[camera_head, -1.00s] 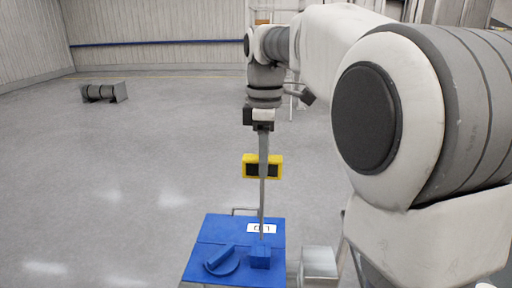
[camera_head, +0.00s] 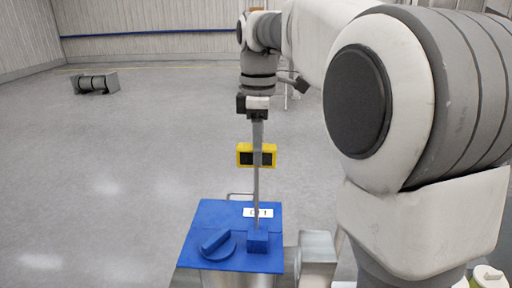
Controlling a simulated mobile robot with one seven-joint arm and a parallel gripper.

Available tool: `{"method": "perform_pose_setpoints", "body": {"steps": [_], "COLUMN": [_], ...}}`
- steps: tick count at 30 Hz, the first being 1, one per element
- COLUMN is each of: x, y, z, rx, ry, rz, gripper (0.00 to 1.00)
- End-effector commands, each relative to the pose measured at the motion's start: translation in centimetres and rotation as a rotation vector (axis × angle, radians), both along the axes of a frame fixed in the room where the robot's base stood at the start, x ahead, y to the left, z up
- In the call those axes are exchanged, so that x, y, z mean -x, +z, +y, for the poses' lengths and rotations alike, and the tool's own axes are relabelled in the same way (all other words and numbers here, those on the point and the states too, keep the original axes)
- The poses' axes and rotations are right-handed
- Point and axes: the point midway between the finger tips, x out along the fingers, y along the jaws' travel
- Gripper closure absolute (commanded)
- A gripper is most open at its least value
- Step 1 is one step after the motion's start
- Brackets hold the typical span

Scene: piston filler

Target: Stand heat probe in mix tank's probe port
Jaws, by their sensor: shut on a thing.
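My gripper (camera_head: 257,112) is shut on the top of the heat probe (camera_head: 257,180), a long thin grey rod that hangs almost upright. The rod passes in front of a yellow-framed dark box (camera_head: 245,155). The mix tank's blue lid (camera_head: 205,238) is below, and the probe's lower end meets the blue square block (camera_head: 258,241) on it, which looks like the probe port. Whether the tip is inside the block or just behind it I cannot tell.
A round blue hatch with a raised bar (camera_head: 218,243) and a white label (camera_head: 258,213) are on the lid. A grey metal box (camera_head: 317,248) stands right of the tank. Open grey floor lies to the left, with a grey unit (camera_head: 97,82) far back.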

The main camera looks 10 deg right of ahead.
Motion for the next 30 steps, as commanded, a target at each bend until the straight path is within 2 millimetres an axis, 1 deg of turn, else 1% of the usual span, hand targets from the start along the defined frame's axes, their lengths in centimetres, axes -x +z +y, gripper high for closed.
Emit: {"method": "perform_pose_setpoints", "body": {"steps": [17, 30], "x": [0.08, 0.06], "y": [-0.08, -0.65], "z": [-0.28, -0.26], "rx": [0.0, 0.0], "ry": [0.0, 0.0], "rz": [0.0, 0.0], "gripper": [1.0, 1.0]}}
